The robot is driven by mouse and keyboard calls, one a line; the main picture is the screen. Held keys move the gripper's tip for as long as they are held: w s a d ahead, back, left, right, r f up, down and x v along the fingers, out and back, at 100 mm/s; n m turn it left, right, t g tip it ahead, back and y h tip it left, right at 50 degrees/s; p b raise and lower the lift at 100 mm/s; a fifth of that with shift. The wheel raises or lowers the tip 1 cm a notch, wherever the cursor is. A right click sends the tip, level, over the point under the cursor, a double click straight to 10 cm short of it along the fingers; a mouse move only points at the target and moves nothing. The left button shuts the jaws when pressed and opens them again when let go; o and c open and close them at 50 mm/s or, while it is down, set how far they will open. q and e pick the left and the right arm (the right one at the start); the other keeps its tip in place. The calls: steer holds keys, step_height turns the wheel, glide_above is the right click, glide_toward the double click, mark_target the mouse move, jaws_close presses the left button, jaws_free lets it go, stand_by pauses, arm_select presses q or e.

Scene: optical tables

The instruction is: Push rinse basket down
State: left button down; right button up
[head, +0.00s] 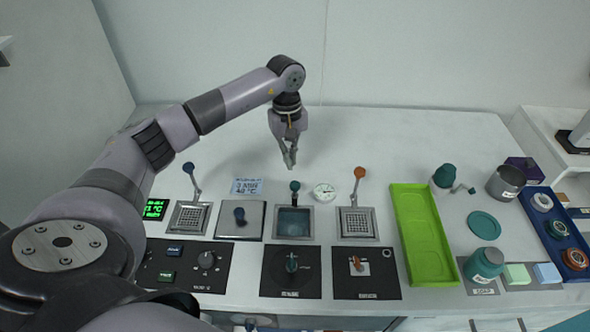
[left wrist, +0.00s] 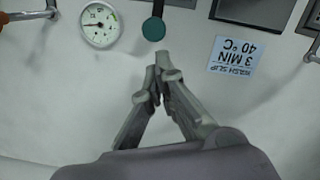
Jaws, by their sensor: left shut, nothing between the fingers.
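My left gripper (head: 290,160) is shut and empty, above the back of the bench behind the row of sunk baths. In the left wrist view its closed fingertips (left wrist: 161,65) point towards a teal knob (left wrist: 153,29), with a gap showing between them. In the head view that teal knob (head: 294,186) stands at the back of a square bath (head: 293,222) with dark bluish content. Which basket is the rinse one I cannot read from the labels. Two grid baskets show at bath-top level: one with a blue-knobbed lever (head: 188,168), one with an orange-knobbed lever (head: 360,173). My right gripper is not in view.
A round gauge (head: 324,193) and a wash slip (head: 247,186) lie either side of the teal knob. A lid (head: 240,220) with a dark knob sits left of the dark bath. A green tray (head: 421,235) lies to the right. The bench's back is clear.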

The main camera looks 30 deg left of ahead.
arm_select(q)
step_height(320, 180, up, 9)
steer(key=shift+w+a+r, duration=0.2)
steer(key=shift+w+a, duration=0.1)
steer(key=shift+a, duration=0.1)
steer(key=shift+f, duration=0.1)
stand_by(0.3)
